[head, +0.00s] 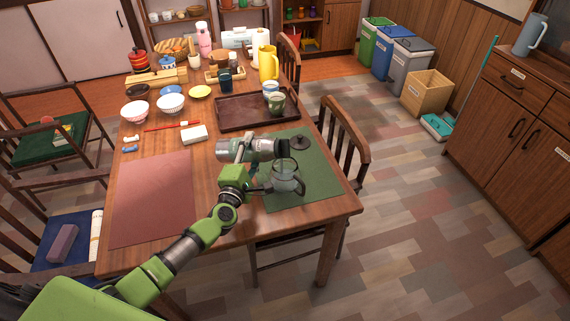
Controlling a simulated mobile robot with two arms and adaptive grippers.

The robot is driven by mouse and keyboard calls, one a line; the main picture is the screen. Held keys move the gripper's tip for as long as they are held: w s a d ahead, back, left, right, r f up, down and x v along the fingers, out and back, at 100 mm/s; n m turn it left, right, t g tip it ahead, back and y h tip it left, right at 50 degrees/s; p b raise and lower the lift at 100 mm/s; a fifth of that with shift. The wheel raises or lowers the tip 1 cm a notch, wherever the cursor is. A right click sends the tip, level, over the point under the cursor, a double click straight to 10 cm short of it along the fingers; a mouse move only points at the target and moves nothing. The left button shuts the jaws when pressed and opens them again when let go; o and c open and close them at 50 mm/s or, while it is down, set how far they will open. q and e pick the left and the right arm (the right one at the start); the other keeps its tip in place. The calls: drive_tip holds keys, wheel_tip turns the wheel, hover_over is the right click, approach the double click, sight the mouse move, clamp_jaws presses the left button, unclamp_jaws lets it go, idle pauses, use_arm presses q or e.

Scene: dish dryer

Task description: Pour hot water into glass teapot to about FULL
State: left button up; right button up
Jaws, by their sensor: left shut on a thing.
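My left gripper (241,158) is shut on a silver flask (262,149) with a dark mouth, likely the hot water container. The flask is tilted to nearly level, its mouth pointing right, just above the glass teapot (289,183). The teapot stands upright and open on the green mat (317,187). My left wrist partly hides its left side. I cannot clearly make out a stream of water or the water level. A dark round lid (300,142) lies behind the teapot on the mat. My right gripper is not in view.
A dark brown tray (233,118) with cups (277,103) sits behind the flask. A red-brown mat (150,200) lies clear on the left. A chair (345,135) stands at the right edge.

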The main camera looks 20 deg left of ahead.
use_arm(q)
drive_tip(key=shift+w+d+r+m+p, duration=0.1)
drive_tip(key=shift+d+r+m+p, duration=0.2)
drive_tip(key=shift+r+m+p, duration=0.35)
idle(1.4)
drive_tip(key=shift+d+r+m+p, duration=0.25)
drive_tip(key=shift+r+m+p, duration=0.55)
drive_tip(key=shift+p, duration=0.65)
idle(2.9)
drive_tip(key=shift+f, duration=0.2)
